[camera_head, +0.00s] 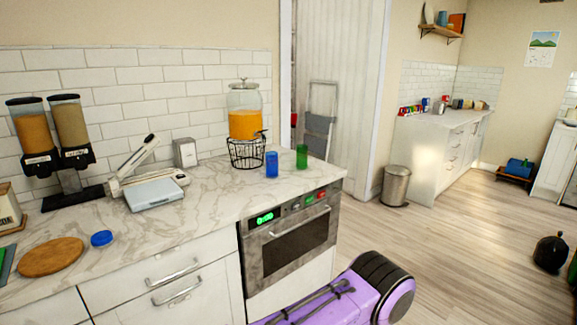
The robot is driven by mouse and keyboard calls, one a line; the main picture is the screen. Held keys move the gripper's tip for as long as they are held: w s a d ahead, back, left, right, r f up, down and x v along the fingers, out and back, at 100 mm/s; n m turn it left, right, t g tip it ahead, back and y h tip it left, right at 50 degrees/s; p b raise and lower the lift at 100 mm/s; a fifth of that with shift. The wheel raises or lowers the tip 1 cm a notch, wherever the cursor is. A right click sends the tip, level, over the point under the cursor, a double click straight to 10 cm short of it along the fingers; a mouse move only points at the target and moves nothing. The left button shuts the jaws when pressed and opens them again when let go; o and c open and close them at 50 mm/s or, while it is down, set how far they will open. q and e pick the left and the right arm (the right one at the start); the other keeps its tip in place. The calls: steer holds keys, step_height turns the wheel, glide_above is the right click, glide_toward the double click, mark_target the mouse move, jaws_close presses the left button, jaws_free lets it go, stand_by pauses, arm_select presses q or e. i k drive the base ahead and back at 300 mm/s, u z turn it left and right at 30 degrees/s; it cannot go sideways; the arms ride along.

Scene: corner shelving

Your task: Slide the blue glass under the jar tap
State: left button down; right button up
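The blue glass (272,164) stands upright on the marble counter, near the counter's front right part. The jar (244,112) is a clear glass dispenser with orange liquid and a lid. It sits on a black wire stand (246,153). Its dark tap (261,133) sticks out at the lower right of the jar. The blue glass is in front of the stand and a little right of the tap; whether it touches the stand is unclear.
A green glass (302,156) stands close right of the blue glass. A metal napkin holder (185,153), a white scale (154,193) and cereal dispensers (54,145) stand to the left. Bare counter (222,195) lies in front, above the oven (290,235).

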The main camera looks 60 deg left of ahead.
mark_target(272, 157)
steer(key=u, duration=0.05)
steer(key=i, duration=1.4)
steer(key=u, duration=0.95)
steer(key=i, duration=0.85)
steer(key=u, duration=0.95)
